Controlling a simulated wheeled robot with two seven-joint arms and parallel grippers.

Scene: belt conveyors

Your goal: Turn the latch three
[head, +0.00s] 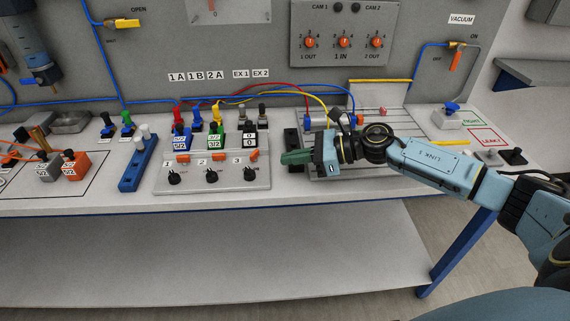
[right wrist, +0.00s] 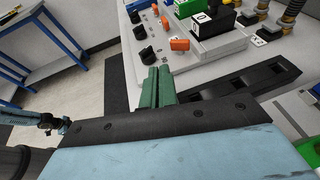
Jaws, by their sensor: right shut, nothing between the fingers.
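A grey sloped panel (head: 200,186) on the bench carries three stations numbered 1, 2 and 3. Each has an orange latch and a black knob. The station 3 orange latch (head: 252,156) is at the right end, above its black knob (head: 250,173). In the right wrist view, the nearest orange latch (right wrist: 180,44) and black knob (right wrist: 147,55) lie just beyond my fingertips. My right gripper (head: 284,158) is shut and empty, its green fingers together, pointing left just right of the panel. In its wrist view the fingers (right wrist: 158,72) appear apart from the latch and knob.
Green, blue and black-and-white valve blocks (head: 249,136) with hoses stand behind the panel. A blue rail (head: 138,165) lies to its left. A black slotted bar (right wrist: 240,82) lies beside my fingers. Open floor (right wrist: 70,95) shows beyond the bench's front edge.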

